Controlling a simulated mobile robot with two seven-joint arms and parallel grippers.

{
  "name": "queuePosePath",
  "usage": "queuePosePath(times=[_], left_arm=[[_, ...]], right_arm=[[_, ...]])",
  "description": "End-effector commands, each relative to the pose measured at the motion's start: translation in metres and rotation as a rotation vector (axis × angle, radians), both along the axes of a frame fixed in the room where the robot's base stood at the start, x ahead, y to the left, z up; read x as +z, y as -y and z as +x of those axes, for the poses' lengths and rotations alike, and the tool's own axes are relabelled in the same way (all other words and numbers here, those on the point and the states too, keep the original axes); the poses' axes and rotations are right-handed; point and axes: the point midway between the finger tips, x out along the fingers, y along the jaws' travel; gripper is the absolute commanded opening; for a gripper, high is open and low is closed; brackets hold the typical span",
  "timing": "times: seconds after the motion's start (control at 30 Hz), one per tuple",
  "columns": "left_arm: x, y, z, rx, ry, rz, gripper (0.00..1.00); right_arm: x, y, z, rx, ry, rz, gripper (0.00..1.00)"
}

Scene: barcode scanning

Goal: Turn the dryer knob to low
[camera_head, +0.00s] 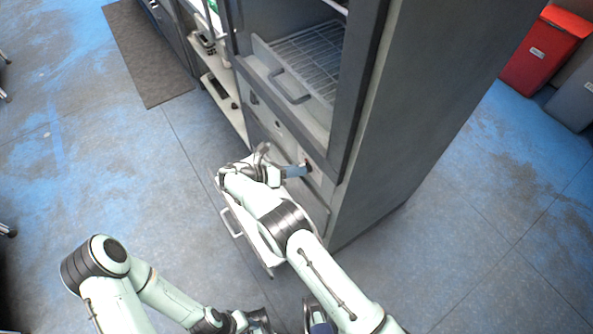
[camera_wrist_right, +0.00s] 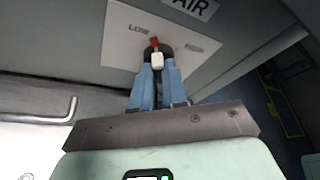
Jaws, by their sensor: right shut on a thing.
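The dryer knob (camera_wrist_right: 167,50) is dark with a red mark, on a pale label plate (camera_wrist_right: 118,47) on the dryer front. The plate reads "LOW" to the upper left of the knob; another label to its right is too small to read. My right gripper (camera_wrist_right: 155,64) has its blue fingers shut on the knob, and the red mark shows just beyond the fingertips, pointing up in the wrist view. In the head view, my right gripper (camera_head: 304,169) reaches the lower front panel of the dryer (camera_head: 395,130). My left gripper (camera_head: 250,322) is at the bottom edge, partly cut off.
An open compartment with a wire rack (camera_head: 310,55) is above the knob panel. A pulled-out lower drawer with a handle (camera_head: 232,222) lies under my right arm. Shelves stand to the left, red and grey bins (camera_head: 545,50) at the far right.

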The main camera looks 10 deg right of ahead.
Motion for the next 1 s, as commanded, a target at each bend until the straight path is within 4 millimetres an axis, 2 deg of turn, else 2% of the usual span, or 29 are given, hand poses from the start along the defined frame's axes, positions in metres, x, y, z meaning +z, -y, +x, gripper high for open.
queuePosePath(times=[0.4,0.93,0.97,1.0], left_arm=[[-0.013,0.000,0.006,0.004,0.024,0.004,0.43],[-0.014,0.000,0.006,0.005,0.026,0.004,0.43],[-0.014,0.000,0.006,0.005,0.026,0.004,0.43],[-0.014,0.000,0.006,0.005,0.026,0.004,0.43]], right_arm=[[-0.002,-0.001,0.001,0.003,-0.161,-0.059,0.00],[-0.001,-0.001,0.001,0.003,-0.181,-0.066,0.00],[-0.001,-0.001,0.001,0.003,-0.181,-0.066,0.22],[-0.001,-0.001,0.001,0.003,-0.180,-0.066,0.35]])
